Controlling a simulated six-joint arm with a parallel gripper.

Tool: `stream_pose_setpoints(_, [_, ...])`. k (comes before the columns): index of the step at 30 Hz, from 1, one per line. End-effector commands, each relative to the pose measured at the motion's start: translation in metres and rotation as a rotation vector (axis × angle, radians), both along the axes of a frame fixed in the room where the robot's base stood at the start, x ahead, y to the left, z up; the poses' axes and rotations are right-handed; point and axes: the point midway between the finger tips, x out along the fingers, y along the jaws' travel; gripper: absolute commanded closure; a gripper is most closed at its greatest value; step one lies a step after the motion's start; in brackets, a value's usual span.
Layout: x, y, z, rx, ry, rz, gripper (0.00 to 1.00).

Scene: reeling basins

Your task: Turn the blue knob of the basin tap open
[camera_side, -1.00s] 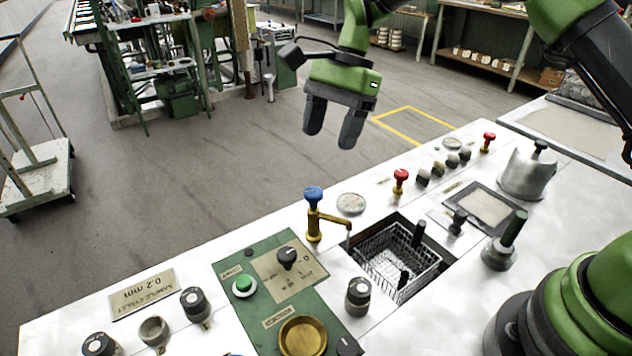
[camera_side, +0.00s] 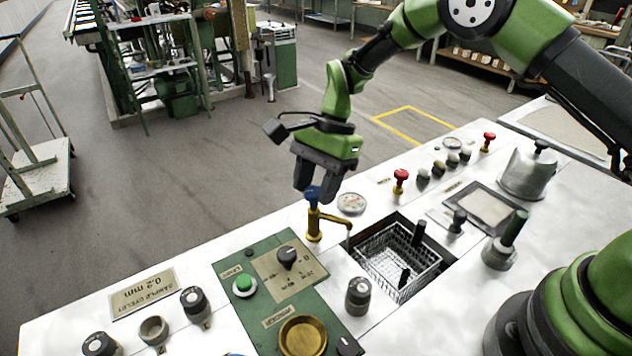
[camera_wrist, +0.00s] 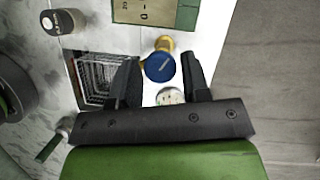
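The basin tap (camera_side: 314,226) is brass with a spout over the basin, and its blue knob (camera_side: 312,195) sits on top. My gripper (camera_side: 318,194) points down at the knob in the side view, with its fingers partly in front of it. In the wrist view the blue knob (camera_wrist: 160,68) shows in the gap between the two finger tips of my gripper (camera_wrist: 163,72). The basin (camera_side: 398,258) holds a wire basket and lies just right of the tap.
A round gauge (camera_side: 351,203) is close beside the tap. Red knobs (camera_side: 400,181) and several dark knobs stand along the back right. A green panel (camera_side: 262,283) with a green button is at the front left. The counter has some bare room around the tap.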

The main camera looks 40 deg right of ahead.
Motion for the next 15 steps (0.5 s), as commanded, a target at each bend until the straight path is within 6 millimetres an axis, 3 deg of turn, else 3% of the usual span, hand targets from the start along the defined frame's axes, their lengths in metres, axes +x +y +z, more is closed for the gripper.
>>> stream_pose_setpoints(1, [0.0,0.0,0.0001,0.0,0.0,0.0,0.68])
stream_pose_setpoints(4, [0.0,-0.0001,0.0002,0.0,0.0,0.0,0.9])
stream_pose_setpoints(15, [0.0006,0.0,-0.0001,0.0,0.0,0.062,0.9])
